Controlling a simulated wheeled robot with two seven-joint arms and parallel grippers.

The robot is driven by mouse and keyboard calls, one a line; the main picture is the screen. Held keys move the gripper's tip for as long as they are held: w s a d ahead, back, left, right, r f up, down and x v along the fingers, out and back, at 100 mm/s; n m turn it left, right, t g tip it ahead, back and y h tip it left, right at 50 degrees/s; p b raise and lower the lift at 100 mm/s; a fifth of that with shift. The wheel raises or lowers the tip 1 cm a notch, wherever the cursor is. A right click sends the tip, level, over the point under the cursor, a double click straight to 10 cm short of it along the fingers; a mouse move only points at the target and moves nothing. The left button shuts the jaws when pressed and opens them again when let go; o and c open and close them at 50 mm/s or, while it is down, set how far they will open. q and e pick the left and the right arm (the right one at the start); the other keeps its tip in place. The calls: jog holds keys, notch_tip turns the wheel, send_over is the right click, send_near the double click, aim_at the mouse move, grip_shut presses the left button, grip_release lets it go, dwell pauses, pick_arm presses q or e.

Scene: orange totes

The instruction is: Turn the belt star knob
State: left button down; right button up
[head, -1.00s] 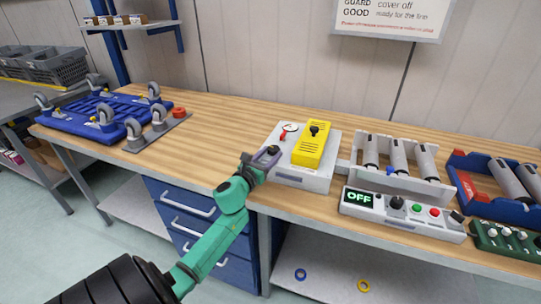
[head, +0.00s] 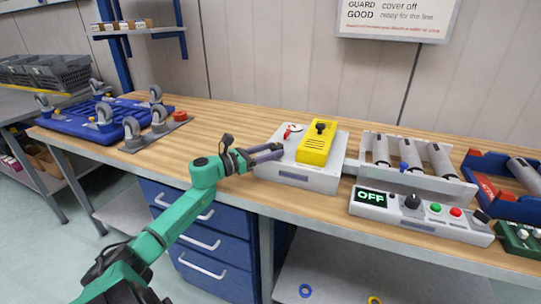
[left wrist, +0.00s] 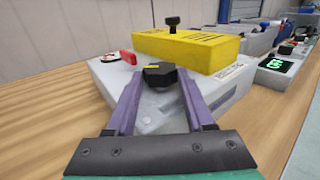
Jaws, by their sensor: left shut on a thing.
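A white machine box (head: 318,180) stands on the wooden bench with a yellow cover (head: 317,142) on top. A black star knob with a yellow mark (left wrist: 158,75) shows on the box in the left wrist view. My left gripper (head: 279,152) reaches the box's left side in the head view, its purple fingers extended. In the wrist view the fingers lie on either side of the star knob and are shut on it. The fingers hide this knob in the head view. My right gripper is out of view.
Another black knob (head: 320,126) stands on the yellow cover. A red lever and gauge (head: 291,131) sit beside it. A control panel reading OFF (head: 420,216) and a roller unit (head: 416,177) stand at right.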

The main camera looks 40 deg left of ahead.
pick_arm(q)
jog(key=shift+c, duration=1.4)
grip_release()
jog(key=b+v, duration=0.1)
jog(key=v, duration=1.3)
jog(key=shift+s+a, duration=0.1)
jog(key=shift+s, duration=0.2)
jog(key=shift+w, duration=0.1)
